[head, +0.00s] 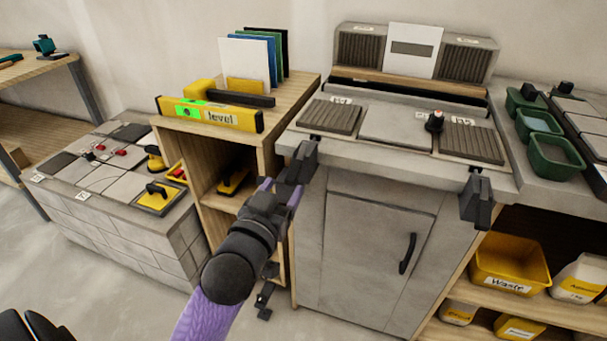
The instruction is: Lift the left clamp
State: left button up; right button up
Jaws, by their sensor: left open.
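The left clamp (303,158), dark grey, sits on the front left edge of the grey worktop (385,170) in the head view. A similar right clamp (477,200) sits on the front right edge. My left gripper (282,188) reaches up from below, with its open purple-edged fingers just below and left of the left clamp. The clamp's lower part is close to the fingers; I cannot tell whether they touch. My right gripper is not in view.
A wooden shelf unit (286,115) with a yellow level (208,114) stands left of the worktop. Ribbed tiles (332,116) and a black-knobbed tool (434,122) lie on top. Green bins (556,155) stand to the right. A cabinet door handle (408,254) projects below.

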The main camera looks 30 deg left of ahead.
aim_at(291, 177)
pick_arm(q)
jog(key=x, duration=0.2)
jog(key=b+x, duration=0.1)
jog(key=x, duration=0.2)
jog(key=shift+w+f+b, duration=0.1)
jog(key=shift+f+b, duration=0.15)
jog(key=shift+b, duration=0.05)
jog(key=shift+w+a+r, duration=0.15)
jog(key=shift+w, duration=0.35)
jog(key=c, duration=0.8)
grip_shut()
